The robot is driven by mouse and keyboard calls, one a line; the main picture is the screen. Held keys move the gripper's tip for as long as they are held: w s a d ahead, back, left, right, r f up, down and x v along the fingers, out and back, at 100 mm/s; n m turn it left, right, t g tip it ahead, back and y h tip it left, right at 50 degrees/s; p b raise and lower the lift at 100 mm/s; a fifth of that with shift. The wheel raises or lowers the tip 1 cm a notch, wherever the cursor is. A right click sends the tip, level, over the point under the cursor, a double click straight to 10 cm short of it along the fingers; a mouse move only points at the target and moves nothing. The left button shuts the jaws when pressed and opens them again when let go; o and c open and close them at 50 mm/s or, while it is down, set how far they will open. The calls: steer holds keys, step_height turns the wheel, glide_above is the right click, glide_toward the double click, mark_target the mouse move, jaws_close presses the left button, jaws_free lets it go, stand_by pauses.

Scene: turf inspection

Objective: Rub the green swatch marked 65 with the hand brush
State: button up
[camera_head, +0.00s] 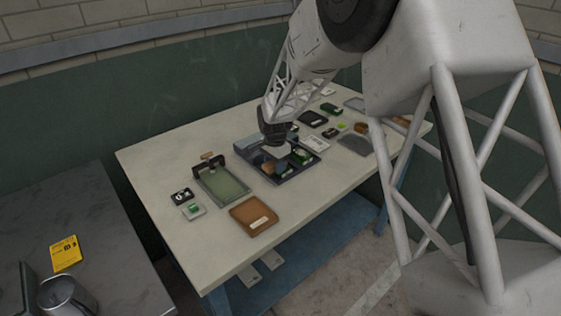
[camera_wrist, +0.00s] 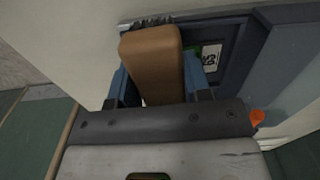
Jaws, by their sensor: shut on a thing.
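My gripper (camera_head: 276,142) is over the dark blue tray (camera_head: 251,164) in the middle of the pale table. In the wrist view, its two blue fingers (camera_wrist: 158,72) are shut on the hand brush (camera_wrist: 150,55), a tan block with dark bristles at its far end. The tray (camera_wrist: 280,14) lies behind the brush there. A card with green and a black-and-white mark (camera_wrist: 210,56) shows in it, partly hidden. Green items (camera_head: 301,156) also lie in the tray in the head view. I cannot read 65 on any of them.
A framed green mat (camera_head: 224,184) and a brown labelled tray (camera_head: 252,217) lie left and in front of the dark tray. Several small items crowd the table's right. A grey side table (camera_head: 105,255) holds a yellow card (camera_head: 66,254) and a metal mug (camera_head: 66,297). The table's near right is clear.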

steer(key=shift+w+r, duration=0.1)
steer(key=shift+r, duration=3.9)
steer(key=w+d, duration=0.3)
steer(key=w, duration=0.2)
steer(key=shift+w, duration=0.4)
